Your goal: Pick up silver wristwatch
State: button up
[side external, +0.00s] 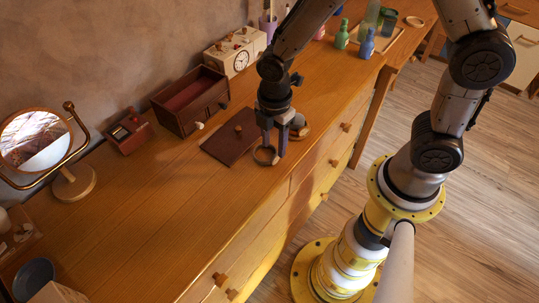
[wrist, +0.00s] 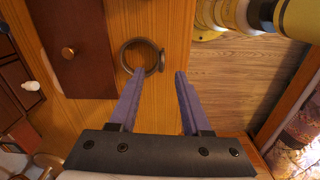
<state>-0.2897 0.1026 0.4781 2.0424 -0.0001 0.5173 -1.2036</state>
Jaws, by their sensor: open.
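The wristwatch is a dark, greyish ring-shaped band (side external: 265,156) on the wooden top, near its front edge. In the wrist view the closed loop (wrist: 125,52) lies beyond my fingertips, with a thicker part on its right side. My gripper (side external: 273,150) points down at the watch. In the wrist view my gripper (wrist: 160,74) is open, with nothing held between its purple-grey fingers. The left fingertip overlaps the loop's lower edge in that view; the right one is beyond its right side. I cannot tell whether a finger touches the watch.
A dark brown panel with a round knob (side external: 222,147) lies flat left of the watch. An open drawer box (side external: 187,105), a clock (side external: 241,61) and a round mirror (side external: 36,141) stand along the wall. Bottles (side external: 341,38) stand at the far end.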

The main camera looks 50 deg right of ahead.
aim_at(275, 155)
notch_tip(275, 155, down, 5)
jog(key=shift+d+f, duration=0.1)
jog(key=shift+d, duration=0.05)
grip_shut()
dwell(0.4)
